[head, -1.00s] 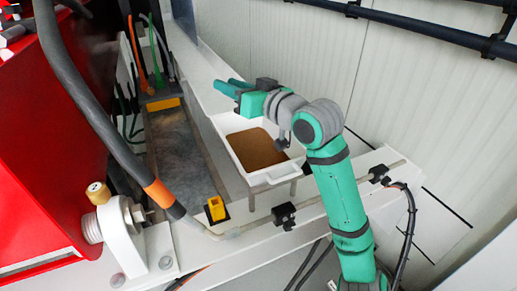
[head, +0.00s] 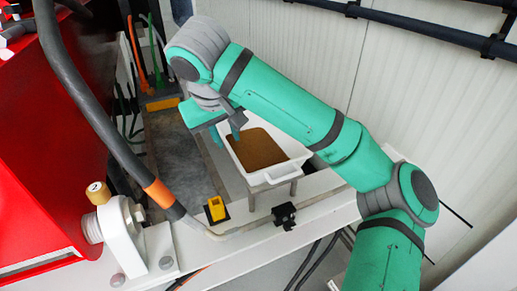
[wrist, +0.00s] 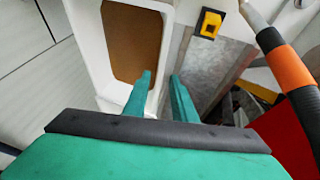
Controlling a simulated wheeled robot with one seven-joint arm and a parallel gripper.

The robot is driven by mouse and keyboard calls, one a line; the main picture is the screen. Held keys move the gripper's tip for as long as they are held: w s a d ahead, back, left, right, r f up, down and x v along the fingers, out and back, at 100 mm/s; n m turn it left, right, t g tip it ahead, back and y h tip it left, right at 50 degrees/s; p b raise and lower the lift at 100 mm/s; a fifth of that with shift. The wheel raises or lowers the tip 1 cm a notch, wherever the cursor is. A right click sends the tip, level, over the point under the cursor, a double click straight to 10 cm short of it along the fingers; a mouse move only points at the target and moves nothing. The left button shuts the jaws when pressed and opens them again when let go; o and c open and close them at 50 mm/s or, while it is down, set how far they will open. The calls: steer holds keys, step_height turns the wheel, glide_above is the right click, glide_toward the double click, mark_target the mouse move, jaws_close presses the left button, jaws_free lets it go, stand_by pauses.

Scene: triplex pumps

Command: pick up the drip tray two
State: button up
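The drip tray (head: 272,175) is a white rectangular tray with a brown content or floor, resting on a stand beside the grey metal trough. No number is readable on it. It also shows in the wrist view (wrist: 88,45), upper left. My gripper (head: 226,138) is pointed down at the tray's left long side, with its fingers apart. In the wrist view, my gripper (wrist: 161,76) has one finger over the tray's inside and the other outside its wall, over the trough side. Whether either finger touches the wall cannot be told. My arm hides the tray's far right part.
A red housing (head: 50,150) and a thick black hose with an orange band (head: 158,193) stand at the left. A brass knob marked 2 (head: 97,192) and a yellow block (head: 216,208) are nearby. A white panel wall (head: 420,120) closes the right.

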steer(key=shift+x, duration=4.75)
steer(key=shift+w, duration=0.15)
jaws_close()
steer(key=shift+r, duration=0.1)
